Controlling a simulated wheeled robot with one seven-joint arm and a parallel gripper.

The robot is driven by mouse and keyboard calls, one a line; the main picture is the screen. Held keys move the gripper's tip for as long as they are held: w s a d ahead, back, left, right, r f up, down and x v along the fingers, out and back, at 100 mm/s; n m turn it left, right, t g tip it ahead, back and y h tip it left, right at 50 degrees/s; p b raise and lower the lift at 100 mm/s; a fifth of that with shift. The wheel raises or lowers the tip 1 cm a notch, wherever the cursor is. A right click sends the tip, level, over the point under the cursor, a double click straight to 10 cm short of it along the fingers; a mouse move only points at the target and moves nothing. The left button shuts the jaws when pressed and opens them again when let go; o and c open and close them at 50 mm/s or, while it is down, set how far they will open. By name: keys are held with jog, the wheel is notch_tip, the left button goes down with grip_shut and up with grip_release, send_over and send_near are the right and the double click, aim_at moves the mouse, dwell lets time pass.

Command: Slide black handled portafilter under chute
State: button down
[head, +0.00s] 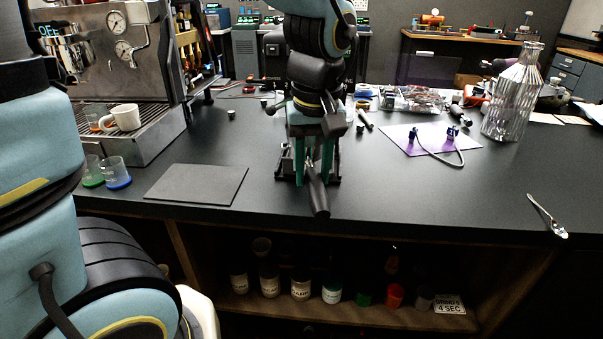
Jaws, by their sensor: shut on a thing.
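My gripper (314,176) is at the middle of the counter, pointing down, with two green fingers. It is shut on the portafilter, whose black handle (319,200) sticks out toward me over the front part of the counter. The portafilter's head is hidden behind the fingers and wrist. A dark metal stand or base (334,181) shows on both sides of the fingers. The chute cannot be made out; my arm covers the area above and behind the gripper.
A steel espresso machine (152,45) with a white cup (123,118) stands left. Two small glasses (117,173) and a flat black mat (197,184) lie nearer. A purple sheet (428,138), a glass carafe (514,95) and a spoon (547,215) are right. The front right counter is mostly clear.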

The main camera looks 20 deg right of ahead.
aim_at(316, 159)
jog(key=shift+w+d+f+b, duration=0.3)
jog(key=shift+w+f, duration=0.1)
jog(key=shift+w, duration=0.15)
jog(key=shift+w+d+f+b, duration=0.2)
jog(key=shift+w+f+b, duration=0.15)
jog(key=shift+w, duration=0.2)
jog(key=shift+w+d+f, duration=0.1)
jog(key=shift+w+d, duration=0.3)
jog(key=shift+w, duration=0.45)
jog(key=shift+w+d+f, duration=0.1)
jog(key=shift+w+d, duration=0.3)
jog(key=shift+w, duration=0.5)
jog(key=shift+w+d+f, duration=0.1)
jog(key=shift+w+d, duration=0.3)
jog(key=shift+w, duration=0.45)
jog(key=shift+w+f, duration=0.15)
jog(key=shift+f, duration=0.15)
jog(key=shift+d, duration=0.1)
jog(key=shift+c, duration=2.2)
grip_release()
jog(key=r, duration=0.3)
jog(key=s+r+b, duration=0.1)
jog(key=r, duration=0.6)
jog(key=shift+s+a+r, duration=0.15)
jog(key=shift+a+r, duration=0.05)
jog(key=shift+r, duration=0.15)
